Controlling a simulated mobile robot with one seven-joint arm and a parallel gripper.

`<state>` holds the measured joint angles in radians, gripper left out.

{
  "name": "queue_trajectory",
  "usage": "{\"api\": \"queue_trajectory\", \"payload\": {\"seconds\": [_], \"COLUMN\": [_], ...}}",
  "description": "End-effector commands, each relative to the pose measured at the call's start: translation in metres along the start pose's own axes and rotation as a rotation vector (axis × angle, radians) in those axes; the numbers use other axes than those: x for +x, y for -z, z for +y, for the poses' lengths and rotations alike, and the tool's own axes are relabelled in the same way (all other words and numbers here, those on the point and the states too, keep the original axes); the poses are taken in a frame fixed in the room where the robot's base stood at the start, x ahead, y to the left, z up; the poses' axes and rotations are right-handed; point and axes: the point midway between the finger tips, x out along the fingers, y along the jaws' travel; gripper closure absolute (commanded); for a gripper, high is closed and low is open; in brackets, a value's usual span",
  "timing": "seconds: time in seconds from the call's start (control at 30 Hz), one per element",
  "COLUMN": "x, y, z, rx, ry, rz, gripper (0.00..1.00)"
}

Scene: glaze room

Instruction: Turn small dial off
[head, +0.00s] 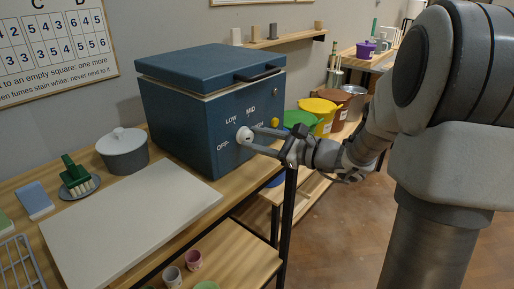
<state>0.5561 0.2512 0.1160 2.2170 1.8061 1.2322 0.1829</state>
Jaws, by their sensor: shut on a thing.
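The small dial (244,134) is a white round knob on the right-hand face of the blue kiln box (178,122). The marks OFF, LOW and MID show around it; a further mark is partly hidden behind my gripper. My gripper (249,140) reaches in from the right and is shut on the dial. Its fingers cover part of the dial, and I cannot tell which mark it points to. A small yellow knob (275,122) sits on the same face, right of the dial.
The kiln's lid (208,63) is down, with a dark handle (258,74). A pale board (130,222), a grey lidded pot (123,150) and a green brush (76,175) lie on the bench to the left. Coloured buckets (318,110) stand behind my gripper. Floor is open at right.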

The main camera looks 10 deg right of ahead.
Motion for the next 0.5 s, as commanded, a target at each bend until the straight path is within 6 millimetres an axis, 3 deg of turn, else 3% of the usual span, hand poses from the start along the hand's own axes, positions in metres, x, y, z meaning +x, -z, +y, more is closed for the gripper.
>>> {"api": "queue_trajectory", "payload": {"seconds": [0.5], "x": [-0.0002], "y": [0.0016], "z": [0.0023], "rx": [-0.292], "ry": [0.009], "rz": [0.043], "gripper": [1.00]}}
